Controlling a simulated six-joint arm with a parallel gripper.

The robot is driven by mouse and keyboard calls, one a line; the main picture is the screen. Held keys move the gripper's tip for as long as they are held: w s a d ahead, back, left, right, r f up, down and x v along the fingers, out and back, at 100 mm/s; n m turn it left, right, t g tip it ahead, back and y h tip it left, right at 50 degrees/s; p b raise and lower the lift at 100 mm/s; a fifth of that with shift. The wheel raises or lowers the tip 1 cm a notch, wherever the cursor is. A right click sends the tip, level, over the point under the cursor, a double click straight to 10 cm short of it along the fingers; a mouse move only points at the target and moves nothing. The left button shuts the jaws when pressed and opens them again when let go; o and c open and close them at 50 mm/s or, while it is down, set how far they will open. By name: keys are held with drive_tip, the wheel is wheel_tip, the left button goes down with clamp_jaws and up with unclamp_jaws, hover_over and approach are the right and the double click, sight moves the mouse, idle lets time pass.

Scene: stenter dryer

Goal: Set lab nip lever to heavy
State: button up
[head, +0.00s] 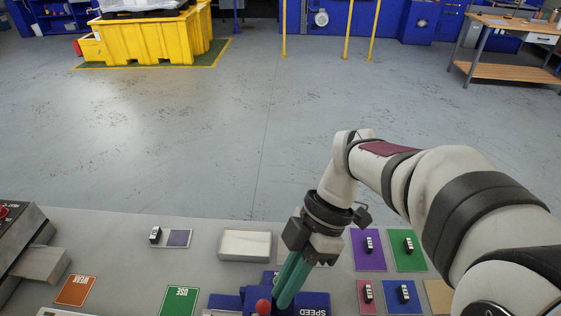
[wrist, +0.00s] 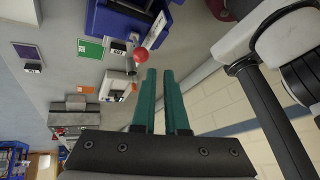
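A red ball knob (head: 263,307), seemingly the lever's end, stands at the blue unit (head: 313,302) marked SPEED, at the bottom edge of the head view. The knob also shows in the wrist view (wrist: 140,53), just beyond and left of my fingertips, by the blue unit (wrist: 122,22). My gripper (head: 279,305) points down beside the knob, to its right in the head view. Its teal fingers are slightly apart with a narrow empty gap in the wrist view (wrist: 159,72). Whether a finger touches the knob I cannot tell. No "heavy" mark is readable.
Green (head: 180,301) and orange (head: 76,290) cards lie left on the grey bench. A pale tray (head: 244,245) sits behind the unit. Purple (head: 369,259) and green (head: 408,262) squares with small dark blocks lie right. A grey machine (head: 28,245) stands far left.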

sight(259, 313)
drive_tip(key=a+h, duration=0.2)
drive_tip(key=a, duration=0.1)
drive_tip(key=s+a+r+n+t+h, duration=0.1)
drive_tip(key=a+h, duration=0.1)
drive_tip(key=a, duration=0.2)
drive_tip(key=a+n+t+h, duration=0.1)
drive_tip(key=a+h, duration=0.2)
drive_tip(key=a, duration=0.1)
drive_tip(key=shift+s+r, duration=0.3)
drive_tip(key=shift+r, duration=0.05)
clamp_jaws()
drive_tip(key=shift+t, duration=0.3)
drive_tip(key=d+f, duration=0.1)
drive_tip(key=f, duration=0.1)
drive_tip(key=d+f, duration=0.1)
drive_tip(key=f, duration=0.2)
drive_tip(key=d+f, duration=0.1)
drive_tip(key=f, duration=0.2)
drive_tip(key=shift+s+d+f, duration=0.2)
drive_tip(key=shift+d, duration=0.2)
drive_tip(key=shift+w+d+r, duration=0.25)
drive_tip(key=shift+w+d, duration=0.1)
drive_tip(key=shift+d, duration=0.1)
